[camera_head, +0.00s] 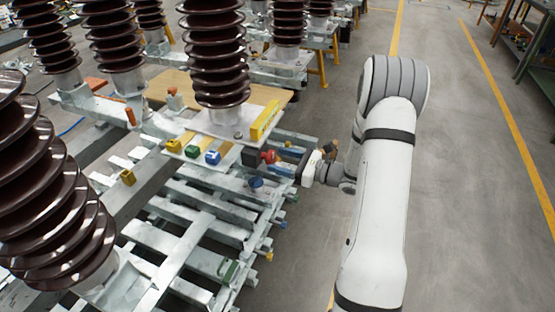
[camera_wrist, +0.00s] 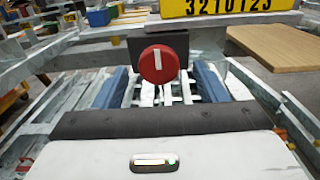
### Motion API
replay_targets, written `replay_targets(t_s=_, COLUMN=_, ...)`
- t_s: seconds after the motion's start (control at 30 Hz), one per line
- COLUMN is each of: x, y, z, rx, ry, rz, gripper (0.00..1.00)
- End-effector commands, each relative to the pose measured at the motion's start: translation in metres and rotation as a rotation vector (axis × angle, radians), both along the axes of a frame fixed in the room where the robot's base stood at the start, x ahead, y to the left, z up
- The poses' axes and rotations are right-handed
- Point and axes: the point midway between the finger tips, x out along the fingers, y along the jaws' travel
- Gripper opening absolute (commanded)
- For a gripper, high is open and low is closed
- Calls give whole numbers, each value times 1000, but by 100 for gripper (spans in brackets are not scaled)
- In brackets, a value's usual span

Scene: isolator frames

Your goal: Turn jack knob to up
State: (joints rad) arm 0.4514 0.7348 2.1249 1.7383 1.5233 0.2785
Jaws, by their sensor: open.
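The jack knob (camera_head: 268,156) is a red round knob on a dark box under the frame's edge. In the wrist view the red knob (camera_wrist: 159,66) faces the camera, with a white mark standing nearly upright in its upper part. My gripper (camera_head: 284,158) is to the right of the knob in the head view. In the wrist view my gripper (camera_wrist: 161,72) is open, with one blue finger on each side of the knob and visible gaps between. I cannot tell whether the fingertips reach as far as the knob. Nothing is held.
A yellow number plate (camera_wrist: 230,6) is above and to the right of the knob. A wooden board (camera_wrist: 275,48) lies to the right in the wrist view. Metal frames (camera_head: 190,205) and brown ribbed insulators (camera_head: 215,60) fill the left. The floor (camera_head: 470,200) at right is clear.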

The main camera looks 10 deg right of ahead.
Motion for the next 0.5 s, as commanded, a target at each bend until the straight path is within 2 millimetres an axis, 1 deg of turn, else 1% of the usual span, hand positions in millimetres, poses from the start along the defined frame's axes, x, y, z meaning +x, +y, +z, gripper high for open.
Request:
replay_targets(t_s=0.03, x=3, y=5, z=0, rx=0, ry=0, rz=1, gripper=65)
replay_targets(t_s=0.13, x=7, y=10, z=0, rx=0, ry=0, rz=1, gripper=65)
replay_targets(t_s=0.4, x=8, y=11, z=0, rx=-1, ry=1, rz=-1, gripper=65)
replay_targets(t_s=0.43, x=8, y=11, z=0, rx=-1, ry=1, rz=-1, gripper=65)
replay_targets(t_s=0.5, x=8, y=11, z=0, rx=-1, ry=0, rz=-1, gripper=59)
